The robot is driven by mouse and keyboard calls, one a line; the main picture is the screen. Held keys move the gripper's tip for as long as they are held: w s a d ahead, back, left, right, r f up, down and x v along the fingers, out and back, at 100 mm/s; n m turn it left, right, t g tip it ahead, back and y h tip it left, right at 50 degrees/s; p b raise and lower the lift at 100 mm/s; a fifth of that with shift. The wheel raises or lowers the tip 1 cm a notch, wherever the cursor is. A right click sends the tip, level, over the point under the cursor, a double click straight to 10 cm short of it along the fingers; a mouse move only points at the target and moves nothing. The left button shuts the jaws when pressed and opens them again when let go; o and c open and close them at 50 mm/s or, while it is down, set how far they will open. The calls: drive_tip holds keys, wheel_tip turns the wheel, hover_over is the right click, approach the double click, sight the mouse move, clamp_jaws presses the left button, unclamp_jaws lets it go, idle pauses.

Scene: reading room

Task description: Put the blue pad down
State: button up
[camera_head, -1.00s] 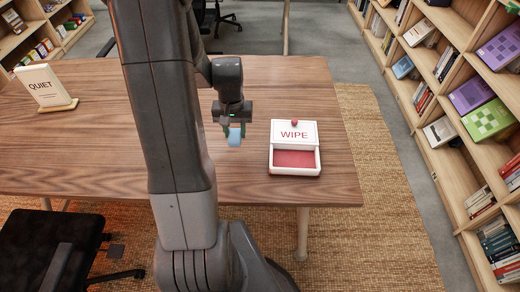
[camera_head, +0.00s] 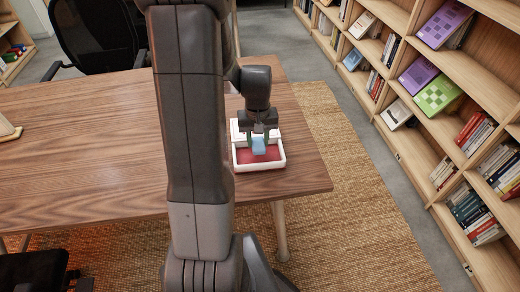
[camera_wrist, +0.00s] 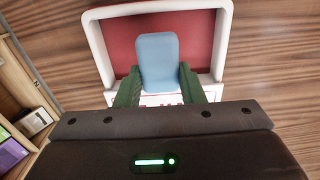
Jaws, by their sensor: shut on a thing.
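My gripper (camera_head: 258,143) is shut on the blue pad (camera_head: 259,147). The blue pad also shows in the wrist view (camera_wrist: 158,60), between my green fingers. The white tray (camera_head: 260,168) with a red floor stands on the table near its right end. In both views the pad appears over the tray's red inside. I cannot tell whether it touches the floor.
The wooden table (camera_head: 110,180) is clear to the left of the tray. A sign's base (camera_head: 8,130) shows at the left edge. A dark office chair (camera_head: 98,35) stands behind the table. Bookshelves (camera_head: 440,130) line the right side, across a woven rug (camera_head: 350,220).

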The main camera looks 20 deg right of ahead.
sight(258, 148)
drive_tip(key=shift+f, duration=2)
drive_tip(key=shift+f, duration=0.1)
drive_tip(key=o, duration=1)
drive_tip(key=shift+c, duration=0.2)
wheel_tip(258, 148, up, 12)
drive_tip(key=shift+r+p, duration=0.15)
drive_tip(key=shift+p, duration=0.2)
